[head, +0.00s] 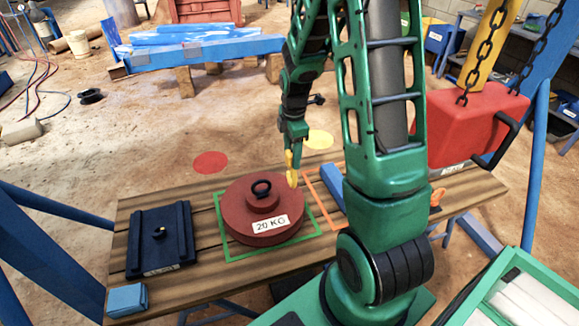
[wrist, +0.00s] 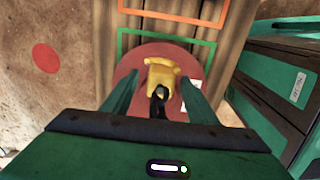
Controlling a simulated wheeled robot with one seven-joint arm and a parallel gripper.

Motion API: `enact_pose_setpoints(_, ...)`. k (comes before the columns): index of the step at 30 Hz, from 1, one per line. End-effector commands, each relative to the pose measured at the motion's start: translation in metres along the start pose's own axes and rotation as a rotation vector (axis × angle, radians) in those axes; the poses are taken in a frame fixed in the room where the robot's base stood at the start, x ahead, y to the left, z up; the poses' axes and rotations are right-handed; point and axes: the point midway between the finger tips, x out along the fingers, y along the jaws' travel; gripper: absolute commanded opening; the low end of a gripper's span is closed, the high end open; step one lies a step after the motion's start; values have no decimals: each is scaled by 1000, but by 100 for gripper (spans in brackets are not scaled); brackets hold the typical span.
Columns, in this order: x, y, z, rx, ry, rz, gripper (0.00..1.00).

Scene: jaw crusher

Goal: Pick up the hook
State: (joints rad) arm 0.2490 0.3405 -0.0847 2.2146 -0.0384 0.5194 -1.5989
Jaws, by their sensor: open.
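A yellow hook (head: 291,166) shows just below my gripper (head: 292,143) in the head view, by the right edge of a round dark red weight. In the wrist view the yellow hook body (wrist: 161,74) lies between and just beyond my two green fingers, with a dark part running from it toward my palm. My gripper (wrist: 159,92) is open, one finger on each side of the hook's line. Whether the fingers touch it, I cannot tell.
The plank table (head: 210,277) also holds a dark block plate (head: 160,240) and a small blue block (head: 127,299) at left. A red block (head: 468,120) on chains is at right. An orange hook-like piece (head: 437,196) lies beside my arm.

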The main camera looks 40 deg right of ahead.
Motion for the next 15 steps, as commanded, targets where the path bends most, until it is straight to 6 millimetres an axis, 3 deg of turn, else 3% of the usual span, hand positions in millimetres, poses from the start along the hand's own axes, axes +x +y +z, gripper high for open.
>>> enact_pose_setpoints(1,0,0,0,0,0,0,51)
enact_pose_setpoints(7,0,0,0,0,0,0,3)
enact_pose_setpoints(15,-1,0,0,0,0,1,0)
